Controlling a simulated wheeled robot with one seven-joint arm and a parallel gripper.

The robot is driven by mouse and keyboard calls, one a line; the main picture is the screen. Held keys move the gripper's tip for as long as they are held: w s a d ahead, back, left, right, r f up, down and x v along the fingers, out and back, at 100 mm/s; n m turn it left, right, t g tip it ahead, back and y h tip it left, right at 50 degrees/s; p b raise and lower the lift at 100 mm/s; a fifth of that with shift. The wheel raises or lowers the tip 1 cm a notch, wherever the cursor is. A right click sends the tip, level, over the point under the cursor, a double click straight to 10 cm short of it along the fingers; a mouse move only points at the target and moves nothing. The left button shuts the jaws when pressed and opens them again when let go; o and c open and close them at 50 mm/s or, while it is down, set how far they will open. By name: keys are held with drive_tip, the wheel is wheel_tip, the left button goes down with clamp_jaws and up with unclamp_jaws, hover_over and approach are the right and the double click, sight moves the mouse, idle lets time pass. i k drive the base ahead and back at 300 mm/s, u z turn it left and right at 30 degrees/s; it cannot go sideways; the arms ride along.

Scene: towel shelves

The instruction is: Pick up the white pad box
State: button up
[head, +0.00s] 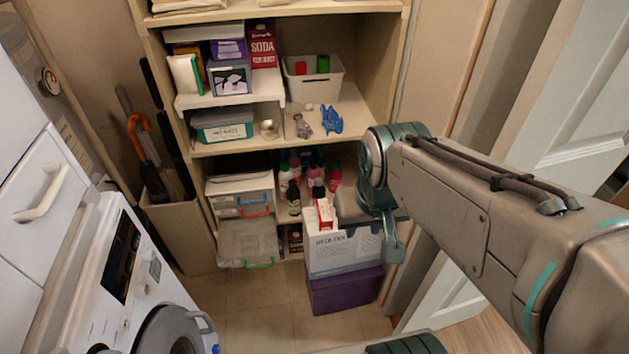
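A white box with dark lettering on its front (342,256), which appears to be the white pad box, stands low in front of the shelf unit. It sits on top of a purple box (345,291). The lettering is too small to read surely. My gripper (391,246) points down at the right end of the white box, overlapping its right upper part in the head view. I cannot tell whether it touches the box. Only one teal finger shows clearly, so its opening is hidden. The box's right side and part of its top are covered by my arm.
A small red-and-white box (325,214) stands upright at the white box's upper left. Several bottles (294,198) are behind it on the lower shelf. Clear drawers (248,243) are to the left. A washing machine (125,270) stands at left, a white door (570,90) at right. Bare floor (270,315) lies in front.

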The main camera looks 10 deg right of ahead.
sight(324, 211)
drive_tip(key=z, duration=0.55)
drive_tip(key=k, duration=1.3)
drive_tip(key=u, duration=0.2)
drive_tip(key=i, duration=0.6)
drive_tip(key=u, duration=0.9)
drive_tip(key=i, duration=0.75)
drive_tip(key=z, duration=0.6)
drive_tip(key=i, duration=0.65)
drive_tip(key=z, duration=0.55)
